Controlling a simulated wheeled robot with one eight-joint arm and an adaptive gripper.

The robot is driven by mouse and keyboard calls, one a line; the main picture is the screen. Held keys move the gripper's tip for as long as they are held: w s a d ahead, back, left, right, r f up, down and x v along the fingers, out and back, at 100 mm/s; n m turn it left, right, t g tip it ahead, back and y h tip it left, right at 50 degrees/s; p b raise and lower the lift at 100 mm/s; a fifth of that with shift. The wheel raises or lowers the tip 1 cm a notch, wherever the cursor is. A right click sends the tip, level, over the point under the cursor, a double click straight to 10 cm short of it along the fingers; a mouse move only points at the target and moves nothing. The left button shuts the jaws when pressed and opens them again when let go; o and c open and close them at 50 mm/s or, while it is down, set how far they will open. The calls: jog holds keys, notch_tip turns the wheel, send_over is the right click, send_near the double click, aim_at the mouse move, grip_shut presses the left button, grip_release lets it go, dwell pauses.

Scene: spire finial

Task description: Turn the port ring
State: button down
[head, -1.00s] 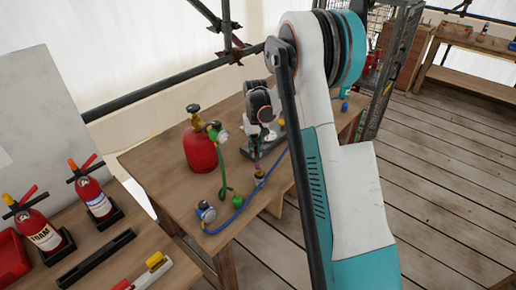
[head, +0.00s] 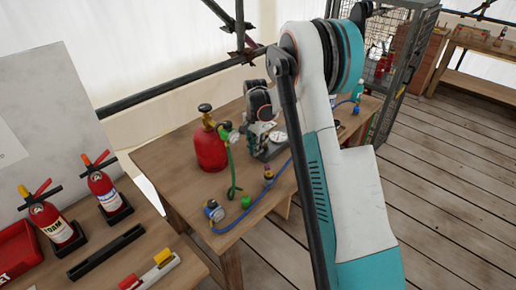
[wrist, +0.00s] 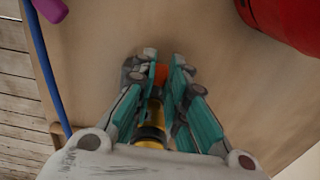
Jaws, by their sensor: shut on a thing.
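My gripper (wrist: 164,66) has its teal fingers closed on an orange piece (wrist: 161,76) in the wrist view. A yellow-and-black brass-like fitting (wrist: 153,118) lies between the fingers, nearer my palm. I cannot tell which of these parts is the port ring; the fingers hide much of them. In the head view my gripper is over the wooden bench, right of the red cylinder (head: 210,150), with its fingertips unclear. The cylinder also shows at the wrist view's top right (wrist: 285,22).
A blue hose (head: 257,208) runs along the bench's front to a gauge (head: 214,211). A green hose (head: 231,172) hangs by the cylinder, near a green knob (head: 246,201). Fire extinguishers (head: 105,188) stand on a nearer table at left. A wire cage (head: 405,60) stands behind right.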

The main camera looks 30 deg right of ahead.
jog(key=shift+w+a+m, duration=0.1)
jog(key=shift+w+m, duration=0.2)
jog(key=shift+m, duration=0.5)
jog(key=c, duration=1.6)
grip_release()
jog(key=shift+r, duration=0.1)
notch_tip(320, 180, up, 12)
